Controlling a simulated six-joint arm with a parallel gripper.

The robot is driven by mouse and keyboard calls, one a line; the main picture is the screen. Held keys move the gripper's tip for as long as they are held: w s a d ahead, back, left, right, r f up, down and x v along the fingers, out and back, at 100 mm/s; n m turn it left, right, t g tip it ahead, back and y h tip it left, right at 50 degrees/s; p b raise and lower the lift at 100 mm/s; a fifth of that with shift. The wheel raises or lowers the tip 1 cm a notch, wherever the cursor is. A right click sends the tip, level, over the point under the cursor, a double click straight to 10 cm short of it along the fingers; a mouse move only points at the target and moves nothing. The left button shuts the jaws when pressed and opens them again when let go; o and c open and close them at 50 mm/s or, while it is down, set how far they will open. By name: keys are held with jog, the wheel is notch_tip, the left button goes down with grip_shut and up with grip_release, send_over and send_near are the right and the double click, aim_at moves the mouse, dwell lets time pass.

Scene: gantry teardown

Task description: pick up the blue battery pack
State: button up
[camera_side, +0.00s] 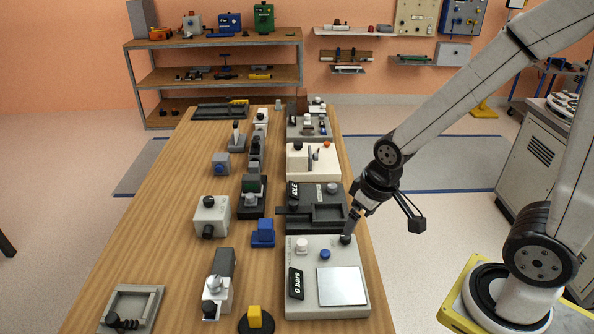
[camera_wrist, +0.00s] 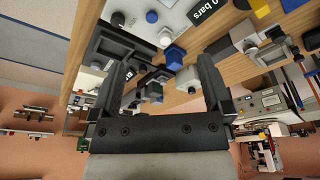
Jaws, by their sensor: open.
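A blue block (camera_side: 263,230) stands upright on a blue base on the wooden table, left of the grey "0 bars" panel; I take it for the battery pack. In the wrist view a blue block (camera_wrist: 174,56) shows between and beyond my fingertips. My gripper (camera_side: 352,222) is above the panel's back right corner, close to its black knob, to the right of the blue block and apart from it. In the wrist view my gripper (camera_wrist: 164,68) has its two dark fingers spread wide with nothing held between them.
The "0 bars" panel (camera_side: 325,305) carries knobs and a pale plate. A dark tray unit (camera_side: 318,222) stands behind it. A grey box with a black knob (camera_side: 211,217) stands left of the block.

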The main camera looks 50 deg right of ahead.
jog(key=m+t+y, duration=0.7)
jog(key=m+y, duration=0.3)
jog(key=m, duration=1.7)
send_near(266, 223)
jog(key=w+a, duration=0.1)
jog(key=shift+x, duration=1.65)
jog(key=shift+f, duration=0.2)
